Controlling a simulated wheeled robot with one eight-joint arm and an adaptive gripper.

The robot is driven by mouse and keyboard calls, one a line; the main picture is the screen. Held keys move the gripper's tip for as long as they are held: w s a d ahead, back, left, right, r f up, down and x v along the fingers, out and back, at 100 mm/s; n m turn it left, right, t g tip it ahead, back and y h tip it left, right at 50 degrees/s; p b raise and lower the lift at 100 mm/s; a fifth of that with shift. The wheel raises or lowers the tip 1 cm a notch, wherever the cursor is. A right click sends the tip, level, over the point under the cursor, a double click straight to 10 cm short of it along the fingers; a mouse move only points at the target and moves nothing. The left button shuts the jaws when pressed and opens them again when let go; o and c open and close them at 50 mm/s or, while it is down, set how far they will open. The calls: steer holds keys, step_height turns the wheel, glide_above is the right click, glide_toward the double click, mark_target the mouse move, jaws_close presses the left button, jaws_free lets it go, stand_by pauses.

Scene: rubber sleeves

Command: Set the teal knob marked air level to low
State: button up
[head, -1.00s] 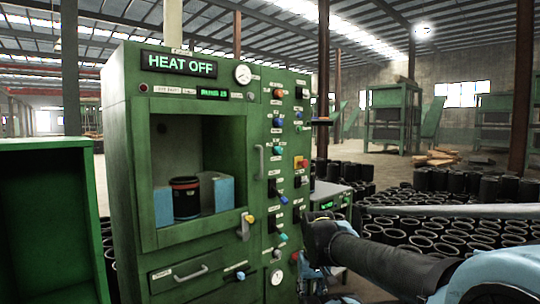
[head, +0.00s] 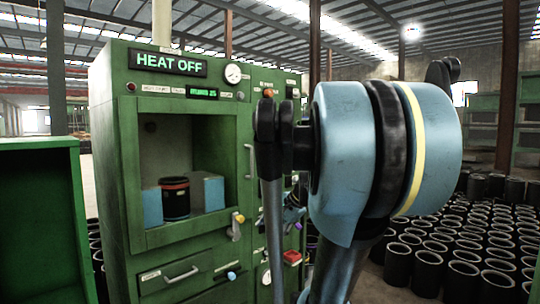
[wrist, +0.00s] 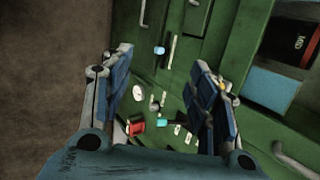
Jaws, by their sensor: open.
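A teal knob (wrist: 162,122) shows in the wrist view, low between my fingers, beside a red button (wrist: 136,125) and a small gauge (wrist: 139,92). Its label is too small to read, so I cannot confirm the air level mark or its setting. My gripper (wrist: 160,62) is open and empty, its two blue finger pads spread in front of the green panel. In the head view my arm hides much of the panel's control column and the teal knob. Part of my gripper (head: 293,213) shows there beside the panel.
The green cabinet (head: 112,160) has a HEAT OFF display (head: 167,64), an open chamber with a black sleeve (head: 175,199), a yellow knob (head: 238,218) and a drawer handle (head: 182,275). A blue knob (wrist: 159,50) is close by. Many black sleeves (head: 428,268) stand at right.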

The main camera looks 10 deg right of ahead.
steer(key=w+d+r+m+t+y, duration=0.35)
steer(key=w+r+m, duration=0.45)
steer(key=w+r, duration=0.45)
steer(key=m+t+y, duration=0.1)
steer(key=m+t, duration=0.5)
steer(key=m, duration=0.4)
glide_toward(271, 151)
steer(key=x, duration=1)
steer(key=shift+r, duration=0.1)
steer(key=c, duration=1.1)
